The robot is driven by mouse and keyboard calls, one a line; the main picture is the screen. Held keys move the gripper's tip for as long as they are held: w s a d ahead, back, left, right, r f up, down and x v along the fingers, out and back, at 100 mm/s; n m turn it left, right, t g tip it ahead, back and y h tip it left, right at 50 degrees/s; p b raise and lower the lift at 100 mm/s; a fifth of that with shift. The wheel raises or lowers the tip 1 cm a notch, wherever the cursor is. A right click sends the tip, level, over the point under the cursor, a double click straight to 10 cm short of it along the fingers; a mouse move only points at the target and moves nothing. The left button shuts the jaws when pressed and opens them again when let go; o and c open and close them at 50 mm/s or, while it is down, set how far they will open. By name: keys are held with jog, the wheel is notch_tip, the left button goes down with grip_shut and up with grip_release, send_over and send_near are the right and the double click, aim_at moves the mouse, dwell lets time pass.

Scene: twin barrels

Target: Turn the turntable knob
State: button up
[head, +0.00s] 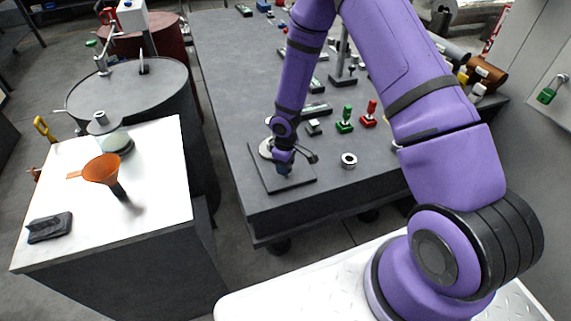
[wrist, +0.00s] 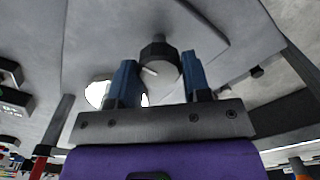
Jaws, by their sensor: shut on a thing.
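The dark faceted knob (wrist: 158,62) with a white mark line shows in the wrist view, between my two blue fingers. My gripper (wrist: 160,72) is shut on it, with one finger on each side. In the head view my gripper (head: 284,168) points down at a dark square plate (head: 268,184) near the front left corner of the long grey table. A shiny round disc (head: 265,149) shows partly behind my gripper on this plate. The knob is hidden by my gripper in the head view.
Green (head: 344,120) and red (head: 368,114) handled parts and a metal ring (head: 349,160) stand right of the plate on the table. A white-topped cabinet (head: 160,160) with an orange funnel (head: 101,170) stands left, in front of a dark barrel (head: 130,90).

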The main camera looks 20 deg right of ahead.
jog(key=n, duration=1.1)
jog(key=shift+n, duration=0.4)
dwell(0.3)
jog(key=o, duration=0.9)
jog(key=shift+s, duration=0.1)
jog(key=shift+o, duration=0.2)
notch_tip(320, 180, up, 11)
